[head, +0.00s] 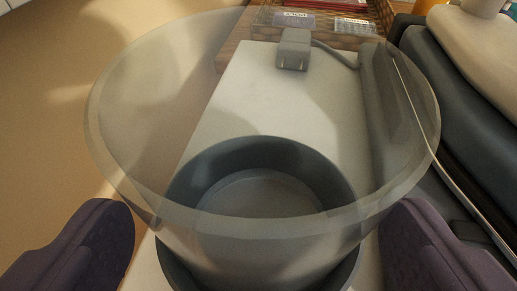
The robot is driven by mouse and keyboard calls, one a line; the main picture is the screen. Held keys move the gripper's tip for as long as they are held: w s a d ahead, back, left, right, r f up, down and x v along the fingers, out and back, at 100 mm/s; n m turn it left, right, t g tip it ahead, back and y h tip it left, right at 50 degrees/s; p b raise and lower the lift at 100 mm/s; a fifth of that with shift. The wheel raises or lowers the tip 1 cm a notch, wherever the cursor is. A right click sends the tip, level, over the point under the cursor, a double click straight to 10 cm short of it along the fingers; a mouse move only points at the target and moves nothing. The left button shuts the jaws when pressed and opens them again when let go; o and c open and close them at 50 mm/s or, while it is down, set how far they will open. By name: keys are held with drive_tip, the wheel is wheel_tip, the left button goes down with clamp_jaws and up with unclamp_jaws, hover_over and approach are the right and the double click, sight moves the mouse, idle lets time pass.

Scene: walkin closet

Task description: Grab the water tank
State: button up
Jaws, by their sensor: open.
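The water tank (262,235) is a clear, tapered vessel with a wide round rim and a dark grey base ring. It stands upright on a pale surface, directly ahead of me at the lower middle of the head view. My gripper (255,262) is open, with one purple finger at the lower left and the other at the lower right. The fingers lie on either side of the tank's lower part. Whether either finger touches the wall cannot be told. The bottom of the tank is cut off by the frame's lower edge.
Behind the tank, a grey plug (294,50) with a cord lies on the pale surface (245,105). A woven basket (377,14) with labelled packets stands at the back. Dark grey and cream items (480,50) crowd the right. The tan area (45,130) at left is clear.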

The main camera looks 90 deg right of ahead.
sight(260, 189)
drive_tip(key=x, duration=0.3)
drive_tip(key=shift+b, duration=0.4)
drive_tip(key=c, duration=0.9)
drive_tip(key=shift+o, duration=0.2)
drive_tip(key=shift+r, duration=0.15)
